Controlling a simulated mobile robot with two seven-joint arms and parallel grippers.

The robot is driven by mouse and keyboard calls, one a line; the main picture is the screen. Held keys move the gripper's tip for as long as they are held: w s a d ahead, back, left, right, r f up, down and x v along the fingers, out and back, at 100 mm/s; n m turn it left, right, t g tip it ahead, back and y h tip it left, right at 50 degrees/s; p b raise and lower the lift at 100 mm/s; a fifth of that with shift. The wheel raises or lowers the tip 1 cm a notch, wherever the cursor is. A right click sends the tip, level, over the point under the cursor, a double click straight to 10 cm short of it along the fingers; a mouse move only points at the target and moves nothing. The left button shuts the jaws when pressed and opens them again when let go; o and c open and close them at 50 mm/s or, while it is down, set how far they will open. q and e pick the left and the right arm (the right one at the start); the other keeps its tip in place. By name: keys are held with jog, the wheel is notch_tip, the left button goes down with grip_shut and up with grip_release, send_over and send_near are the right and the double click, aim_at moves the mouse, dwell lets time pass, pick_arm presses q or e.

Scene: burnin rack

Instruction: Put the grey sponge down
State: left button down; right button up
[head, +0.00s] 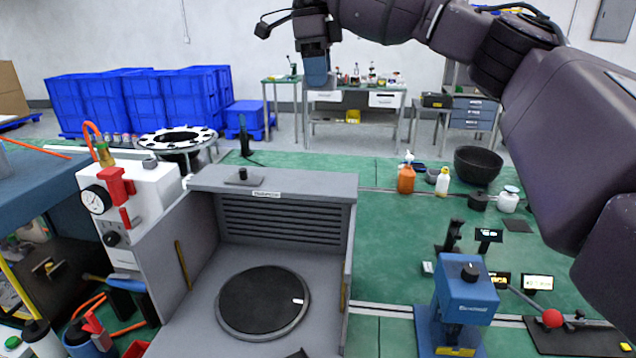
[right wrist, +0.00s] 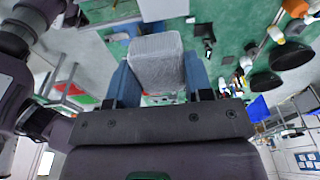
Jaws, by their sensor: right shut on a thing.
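My right gripper (head: 317,78) hangs at the top middle of the head view, high in front of the back wall, with its blue fingers pointing down. In the right wrist view the gripper (right wrist: 158,75) is shut on the grey sponge (right wrist: 156,58), a pale block held between the two blue fingers. The sponge cannot be made out in the head view, where the finger covers it. My left gripper is not in view.
A grey open-front booth (head: 282,180) with a round black plate (head: 263,301) stands in front. A blue press (head: 466,290) is at right. Bottles (head: 406,178) and a black bowl (head: 478,165) stand on the green surface (head: 390,230), which has free room right of the booth.

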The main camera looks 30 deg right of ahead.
jog(key=b, duration=0.2)
send_over(320, 183)
notch_tip(320, 183, down, 6)
notch_tip(320, 183, down, 9)
jog(key=shift+w+a+f, duration=0.1)
jog(key=shift+w+a, duration=0.05)
jog(key=shift+f+p, duration=0.35)
jog(key=shift+f, duration=1.9)
jog(key=o, duration=0.8)
jog(key=shift+o, duration=0.2)
